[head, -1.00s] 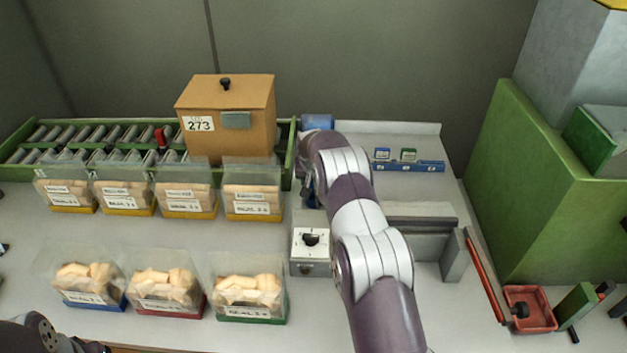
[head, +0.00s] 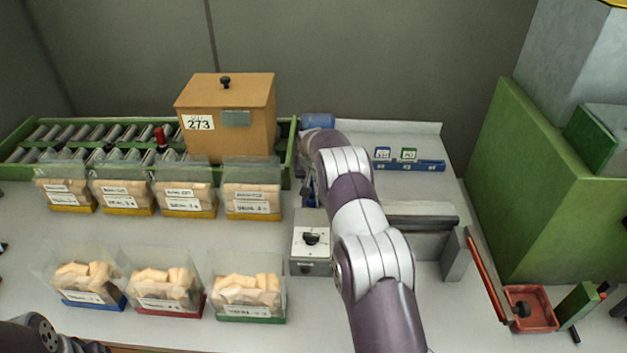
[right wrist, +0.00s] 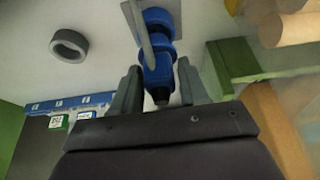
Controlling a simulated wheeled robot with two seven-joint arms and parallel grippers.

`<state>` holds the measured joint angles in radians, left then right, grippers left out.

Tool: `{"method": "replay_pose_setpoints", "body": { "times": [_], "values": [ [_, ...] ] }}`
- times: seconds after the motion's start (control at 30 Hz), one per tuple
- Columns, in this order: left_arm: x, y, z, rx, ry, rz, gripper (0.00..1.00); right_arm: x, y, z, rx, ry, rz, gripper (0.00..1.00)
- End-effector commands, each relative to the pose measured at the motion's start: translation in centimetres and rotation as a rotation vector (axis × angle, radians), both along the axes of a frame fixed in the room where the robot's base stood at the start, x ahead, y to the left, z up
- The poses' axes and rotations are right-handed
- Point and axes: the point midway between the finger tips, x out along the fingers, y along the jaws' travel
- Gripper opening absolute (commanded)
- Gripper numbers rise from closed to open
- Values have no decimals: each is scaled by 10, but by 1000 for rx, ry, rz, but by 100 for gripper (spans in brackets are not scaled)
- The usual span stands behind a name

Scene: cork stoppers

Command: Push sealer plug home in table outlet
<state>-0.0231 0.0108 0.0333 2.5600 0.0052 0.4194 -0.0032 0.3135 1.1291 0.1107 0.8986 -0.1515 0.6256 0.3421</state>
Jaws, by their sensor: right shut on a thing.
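A blue plug (right wrist: 158,62) shows in the right wrist view, with a dark tip toward my gripper and a grey cable or bar (right wrist: 138,35) passing along it. My right gripper (right wrist: 158,88) is shut on the plug, one grey finger on each side. In the head view, my right arm hides most of the gripper and plug. My left arm shows at the lower left corner, its gripper only a dark edge (head: 95,347).
A grey knob box (head: 311,262) stands close to my forearm. A grey ring (right wrist: 71,45) lies near the plug.

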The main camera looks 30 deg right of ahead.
Motion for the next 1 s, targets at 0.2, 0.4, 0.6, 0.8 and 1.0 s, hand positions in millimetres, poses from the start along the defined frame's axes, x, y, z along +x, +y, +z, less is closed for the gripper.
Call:
{"method": "replay_pose_setpoints", "body": {
  "times": [0.2, 0.4, 0.6, 0.8, 1.0],
  "values": [
    [0, 0, 0, 0, 0, 0, 43, 0, 0, 1, -1, -1, 0, 12],
    [0, 0, -2, 0, 0, 0, 43, 0, 0, -2, -1, -1, 0, 12],
    [0, 0, -5, 0, 0, 0, 43, 0, 0, -5, -1, -1, 0, 12],
    [0, 0, -7, 0, 0, 0, 43, 0, 0, -8, -1, -1, 0, 12],
    [0, 0, -10, 0, 0, 0, 43, 0, 0, -11, -1, -1, 0, 12]
  ]
}}
